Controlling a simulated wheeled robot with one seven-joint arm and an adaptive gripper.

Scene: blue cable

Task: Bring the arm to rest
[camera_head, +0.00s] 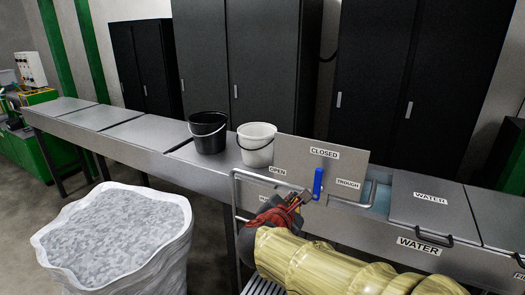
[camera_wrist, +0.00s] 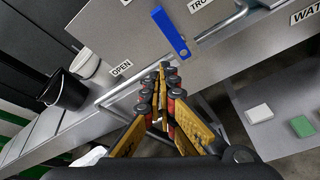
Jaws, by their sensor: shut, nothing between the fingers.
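My gripper (camera_head: 299,196) is shut and empty at the end of my raised arm, in front of the grey panel in the head view. In the wrist view its fingertips (camera_wrist: 164,66) meet, with nothing between them. A blue handle (camera_head: 318,183) is on the panel (camera_head: 290,155), just beyond the fingertips in the picture; the gap is hard to judge. The handle also shows in the wrist view (camera_wrist: 169,32), apart from the fingers. The panel has labels reading OPEN, CLOSED and TROUGH.
A black bucket (camera_head: 209,135) and a white bucket (camera_head: 257,145) stand on the long metal bench (camera_head: 140,135). A large white sack (camera_head: 115,235) of grey flakes is at the lower left. A metal rail (camera_head: 236,200) runs beside my arm. Lids marked WATER (camera_head: 425,200) are at the right.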

